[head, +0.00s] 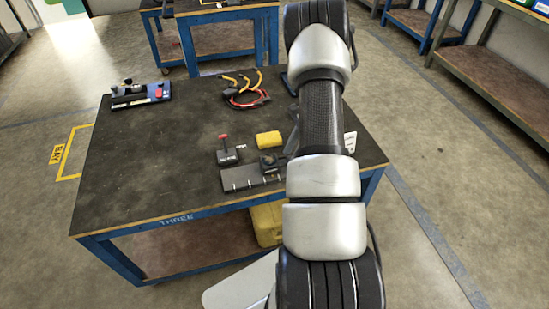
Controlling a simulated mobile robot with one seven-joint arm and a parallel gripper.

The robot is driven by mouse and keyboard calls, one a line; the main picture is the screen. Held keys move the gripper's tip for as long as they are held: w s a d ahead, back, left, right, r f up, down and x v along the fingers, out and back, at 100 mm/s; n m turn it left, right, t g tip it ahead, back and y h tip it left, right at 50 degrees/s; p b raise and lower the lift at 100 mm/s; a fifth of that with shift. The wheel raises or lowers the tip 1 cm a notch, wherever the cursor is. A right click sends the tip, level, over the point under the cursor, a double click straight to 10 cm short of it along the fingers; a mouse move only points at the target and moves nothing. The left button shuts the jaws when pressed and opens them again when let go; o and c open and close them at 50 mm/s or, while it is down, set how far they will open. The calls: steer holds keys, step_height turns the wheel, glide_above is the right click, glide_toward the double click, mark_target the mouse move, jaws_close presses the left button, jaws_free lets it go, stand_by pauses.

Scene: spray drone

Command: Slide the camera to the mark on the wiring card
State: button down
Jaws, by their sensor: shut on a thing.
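The camera appears to be the small dark block (270,163) with a round top, at the right part of a flat dark grey plate (238,179) with short white marks along its front edge. My gripper (284,154) shows only in part beside my forearm, shut on this block at its right side; the fingertips are mostly hidden. A white card (350,145) with dark print, perhaps the wiring card, lies right of my arm, partly covered by it. The print is too small to read.
On the dark table (150,180) stand a red-handled black device (227,152), a yellow block (268,139), a coil of red and yellow cables (245,92) and a tool rack (140,94). My arm hides the table's right part.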

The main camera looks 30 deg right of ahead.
steer(key=shift+s+d, duration=0.2)
steer(key=shift+d, duration=0.4)
steer(key=shift+s+d, duration=0.15)
steer(key=shift+d, duration=0.45)
steer(key=shift+d, duration=0.1)
steer(key=c, duration=1.2)
jaws_free()
steer(key=shift+r, duration=0.25)
steer(key=p+v, duration=0.2)
steer(key=v, duration=1.5)
steer(key=shift+s+f, duration=0.1)
